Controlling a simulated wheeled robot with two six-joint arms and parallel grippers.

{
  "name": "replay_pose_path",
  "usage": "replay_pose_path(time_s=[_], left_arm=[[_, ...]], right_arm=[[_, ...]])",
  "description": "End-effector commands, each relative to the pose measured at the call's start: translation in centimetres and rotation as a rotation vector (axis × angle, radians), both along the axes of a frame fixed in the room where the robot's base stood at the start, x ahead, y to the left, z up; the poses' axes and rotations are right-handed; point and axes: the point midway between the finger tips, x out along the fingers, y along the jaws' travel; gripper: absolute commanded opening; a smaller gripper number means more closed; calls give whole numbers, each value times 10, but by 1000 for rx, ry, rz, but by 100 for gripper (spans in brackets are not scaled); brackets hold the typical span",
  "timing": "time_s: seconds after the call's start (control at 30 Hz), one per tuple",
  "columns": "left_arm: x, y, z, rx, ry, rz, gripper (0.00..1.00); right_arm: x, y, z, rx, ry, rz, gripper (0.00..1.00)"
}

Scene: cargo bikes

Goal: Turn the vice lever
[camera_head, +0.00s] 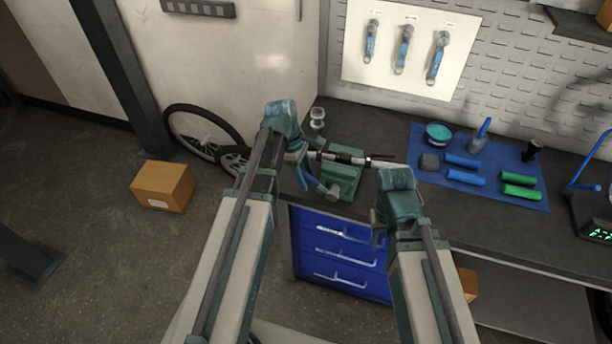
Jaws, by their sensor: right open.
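The green vice (342,179) stands at the left front corner of the dark workbench. A silver handlebar (338,157) lies across its top, apparently held in its jaws. The vice's screw end (332,193) points toward the front left. The lever is hard to make out; slim blue parts show close to the screw end, beside my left gripper. My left gripper (303,170) is just left of the vice, and its fingertips are too small to read. My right gripper (378,228) is open and empty, right of the vice and in front of the bench edge.
A blue mat (520,197) with blue and green grips, a tin and other items lies on the bench to the right. Blue drawers (340,252) are below the vice. A cardboard box (163,186) and a wheel (203,133) are on the left.

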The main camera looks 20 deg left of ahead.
Motion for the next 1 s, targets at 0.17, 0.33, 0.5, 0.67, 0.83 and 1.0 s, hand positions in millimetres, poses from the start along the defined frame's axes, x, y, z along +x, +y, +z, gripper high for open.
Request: replay_pose_path(time_s=[0.17,0.33,0.5,0.67,0.83,1.0], left_arm=[[0,0,0,0,0,0,57],[0,0,2,0,-1,0,57],[1,3,12,0,-1,0,57],[1,7,30,0,-1,0,57],[1,14,55,0,0,0,57],[1,21,81,0,0,1,57]], right_arm=[[0,0,0,0,0,0,50],[0,0,2,0,0,0,50],[0,0,12,0,0,0,50],[0,0,30,0,0,1,50],[0,0,55,0,0,2,50],[0,0,81,0,0,2,50]])
